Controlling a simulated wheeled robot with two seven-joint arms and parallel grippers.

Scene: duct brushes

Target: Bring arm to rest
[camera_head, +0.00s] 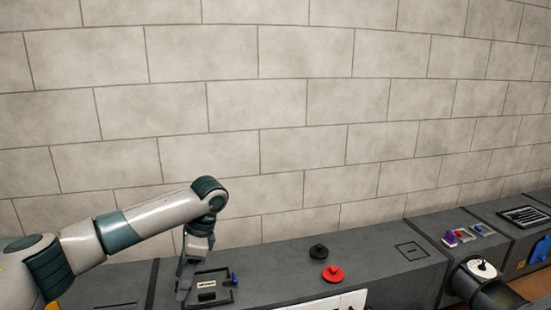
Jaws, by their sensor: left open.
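My left arm comes in from the left, bends at the wrist and points down. My left gripper (186,286) is open over the left side of a dark square frame (222,274) on the grey counter. A small pale label shows inside that frame, and a small blue piece (235,280) stands at its right side. I cannot tell whether the fingers touch the frame. My right gripper is not in the picture.
On the grey counter (285,262) sit a black knob (318,252) and a red knob (333,273). Further right are a round white-topped part (482,268), small coloured pieces (458,236) and a vent grille (524,216). A block wall (300,120) stands behind.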

